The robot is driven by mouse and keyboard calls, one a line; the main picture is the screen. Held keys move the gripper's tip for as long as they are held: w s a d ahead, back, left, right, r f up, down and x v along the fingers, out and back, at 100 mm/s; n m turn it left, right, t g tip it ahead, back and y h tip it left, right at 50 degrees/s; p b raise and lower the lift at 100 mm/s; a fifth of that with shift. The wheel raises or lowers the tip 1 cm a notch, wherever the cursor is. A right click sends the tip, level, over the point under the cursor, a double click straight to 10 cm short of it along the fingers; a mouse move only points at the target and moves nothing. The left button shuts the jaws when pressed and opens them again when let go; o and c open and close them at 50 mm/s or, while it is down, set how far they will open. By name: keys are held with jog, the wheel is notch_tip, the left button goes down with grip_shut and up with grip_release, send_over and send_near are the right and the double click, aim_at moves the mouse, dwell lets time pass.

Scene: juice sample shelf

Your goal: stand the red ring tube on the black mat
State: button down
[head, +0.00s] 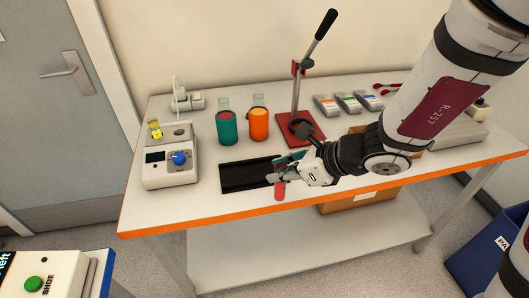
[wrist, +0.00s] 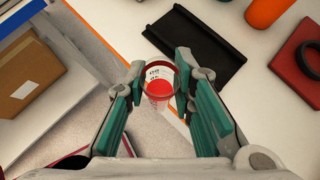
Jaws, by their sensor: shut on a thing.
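The red ring tube (wrist: 159,88) is clear, with a red rim, a red patch and a white label with print. My gripper (wrist: 161,78) is shut on it, one teal finger on each side. In the head view, the lower part of the tube (head: 279,190) shows below my gripper (head: 281,173), reddish and roughly upright. The tube is beside the right end of the black mat (head: 236,178), toward the table's front edge. The mat is a dark rectangle with raised long sides, and looks empty where visible. It also shows in the wrist view (wrist: 198,42). My gripper hides its right end in the head view.
A lever press on a red base (head: 290,139) is behind my gripper. The orange table edge (head: 185,226) is close in front.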

jog(key=shift+w+a+f+b, duration=0.2)
jog(key=shift+w+b, duration=0.35)
jog(key=shift+b, duration=0.7)
jog(key=shift+w+b, duration=0.15)
jog(key=shift+b, duration=0.75)
jog(key=shift+w+a+f+p, duration=0.15)
jog(key=shift+w+a+f, duration=0.55)
jog(key=shift+w, duration=1.4)
jog(key=shift+w+a+f+p, duration=0.2)
jog(key=shift+w+a+f, duration=0.5)
jog(key=shift+w, duration=1.4)
jog(key=shift+w+a+f+p, duration=0.15)
jog(key=shift+w+a+f, duration=0.55)
jog(key=shift+w, duration=1.4)
jog(key=shift+d+f, duration=0.25)
jog(key=shift+f, duration=0.1)
jog(key=c, duration=1.4)
grip_release()
jog(key=shift+o, duration=0.2)
